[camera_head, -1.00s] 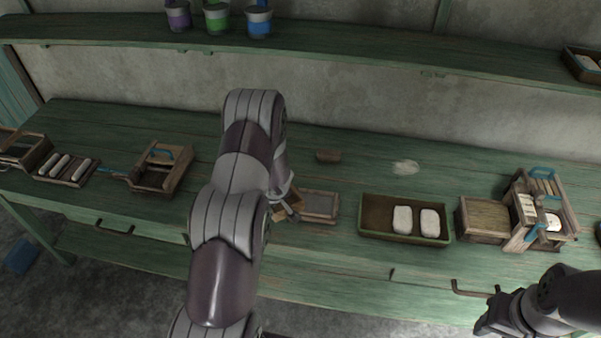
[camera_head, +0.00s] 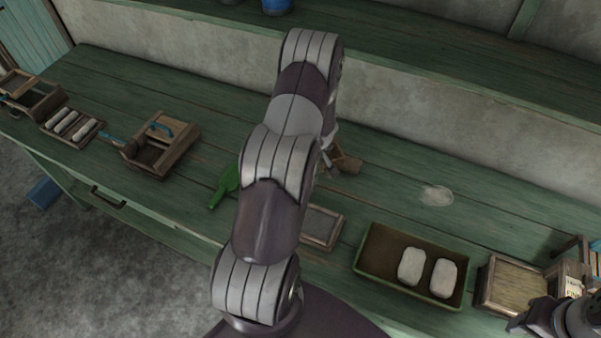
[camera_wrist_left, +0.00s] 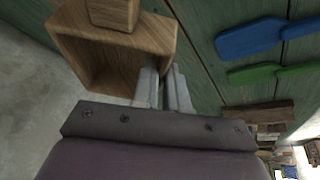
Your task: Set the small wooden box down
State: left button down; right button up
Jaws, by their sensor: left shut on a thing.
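The small wooden box (camera_wrist_left: 85,62) is in the left wrist view, its hollow inside towards the camera. My left gripper (camera_wrist_left: 168,88) is shut on one of its walls. Green bench planks show beyond the box, but I cannot tell whether it touches them. In the head view, my left arm hides most of the gripper (camera_head: 328,164) and the box. A brown wooden piece (camera_head: 348,163) shows just right of the gripper. My right gripper (camera_head: 522,325) is at the lower right, and its finger opening is unclear.
A grey-topped tray (camera_head: 322,228) and a green tray (camera_head: 372,268) with two pale blocks stand right of my left arm. A green paddle (camera_head: 225,186) lies left of it. A wooden frame (camera_head: 160,146) stands farther left. The bench (camera_head: 400,165) is clear around the pale patch.

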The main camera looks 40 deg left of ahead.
pick_arm(q)
jog(key=s+a+f+b, duration=0.1)
jog(key=s+a, duration=0.1)
jog(key=s+a+f+b, duration=0.1)
jog(key=s+a+f, duration=0.1)
jog(key=shift+s+f, duration=0.2)
jog(key=shift+s, duration=0.1)
jog(key=shift+s+a+f+b, duration=0.25)
jog(key=shift+a+f+b, duration=0.4)
jog(key=shift+a, duration=0.3)
notch_tip(320, 180, down, 3)
jog(key=shift+b, duration=0.55)
jog(key=shift+s+f, duration=0.15)
jog(key=shift+f, duration=0.15)
jog(key=c, duration=1.2)
grip_release()
jog(key=shift+o, duration=0.2)
pick_arm(e)
notch_tip(320, 180, down, 6)
jog(key=shift+s, duration=0.4)
